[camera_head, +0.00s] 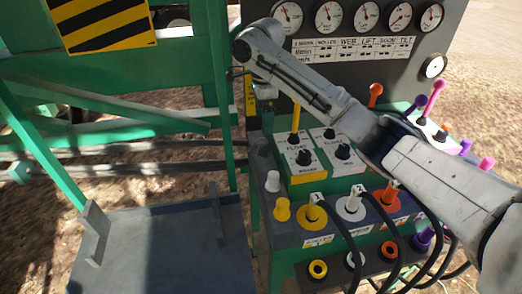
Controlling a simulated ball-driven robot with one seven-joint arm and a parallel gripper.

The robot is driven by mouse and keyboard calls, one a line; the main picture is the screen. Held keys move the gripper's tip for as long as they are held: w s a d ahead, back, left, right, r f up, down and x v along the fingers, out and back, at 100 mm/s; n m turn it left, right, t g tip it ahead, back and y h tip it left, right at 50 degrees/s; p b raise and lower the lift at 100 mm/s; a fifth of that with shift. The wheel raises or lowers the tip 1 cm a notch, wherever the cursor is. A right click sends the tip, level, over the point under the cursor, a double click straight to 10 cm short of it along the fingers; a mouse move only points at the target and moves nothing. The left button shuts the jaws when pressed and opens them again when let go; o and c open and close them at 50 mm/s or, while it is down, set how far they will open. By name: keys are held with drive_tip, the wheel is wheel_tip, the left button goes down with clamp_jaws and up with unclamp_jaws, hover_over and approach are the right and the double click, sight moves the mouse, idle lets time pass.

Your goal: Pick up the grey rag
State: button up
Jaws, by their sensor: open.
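I cannot make out a grey rag in the head view. My arm reaches from the lower right across the control panel to the upper left. My gripper (259,88) hangs below the end of the arm, at the left edge of the panel beside the green frame. It is small and partly hidden by my arm, but it is open. I see nothing between its fingers.
The control panel (275,235) carries several coloured levers, knobs and black hoses. Gauges (329,17) stand behind it. A green metal frame (215,75) rises at the left. A dark grey platform (165,245) at lower left is bare. Dry ground lies beyond.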

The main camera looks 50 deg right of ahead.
sight(262, 141)
wheel_tip(262, 141, down, 4)
drive_tip(key=shift+a+r+b, duration=0.1)
drive_tip(key=shift+b, duration=0.55)
drive_tip(key=f, duration=0.5)
drive_tip(key=shift+a+b, duration=0.25)
drive_tip(key=shift+b, duration=0.15)
drive_tip(key=c, duration=1)
